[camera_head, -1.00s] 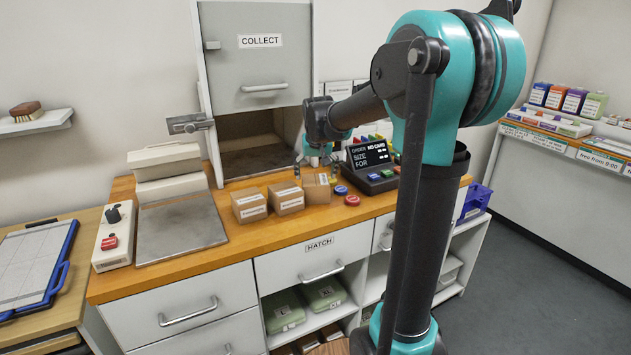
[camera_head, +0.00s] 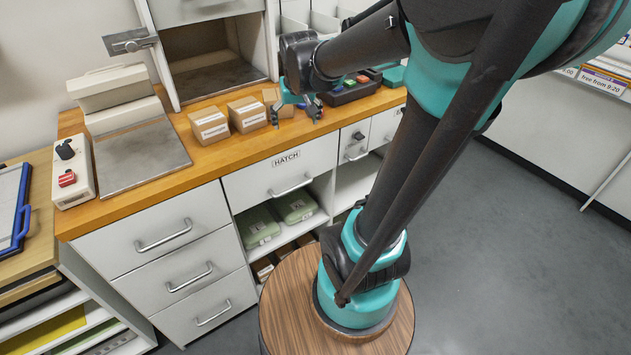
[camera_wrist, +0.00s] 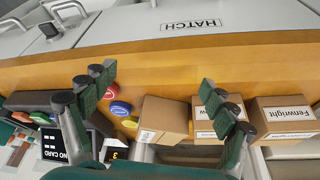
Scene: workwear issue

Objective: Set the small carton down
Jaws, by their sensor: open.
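Three small brown cartons stand in a row on the wooden counter (camera_head: 160,192): a left one (camera_head: 209,126), a middle one (camera_head: 247,115) and a right one (camera_head: 270,96). My gripper (camera_head: 297,113) is open over the counter's front part, beside the right carton and partly hiding it. In the wrist view the open fingers (camera_wrist: 155,95) are spread wide. The end carton (camera_wrist: 162,119) shows between them, slightly turned and resting on the counter. The middle carton (camera_wrist: 208,128) is partly behind one finger; the far carton (camera_wrist: 283,117) reads "Fenwright". Nothing is held.
Red, blue and yellow discs (camera_wrist: 120,108) lie beside the end carton. A dark order display (camera_wrist: 58,142) stands close to one finger. The open collect hatch (camera_head: 210,55) is behind the cartons. A grey plate (camera_head: 140,157) and a switch box (camera_head: 73,172) are at left.

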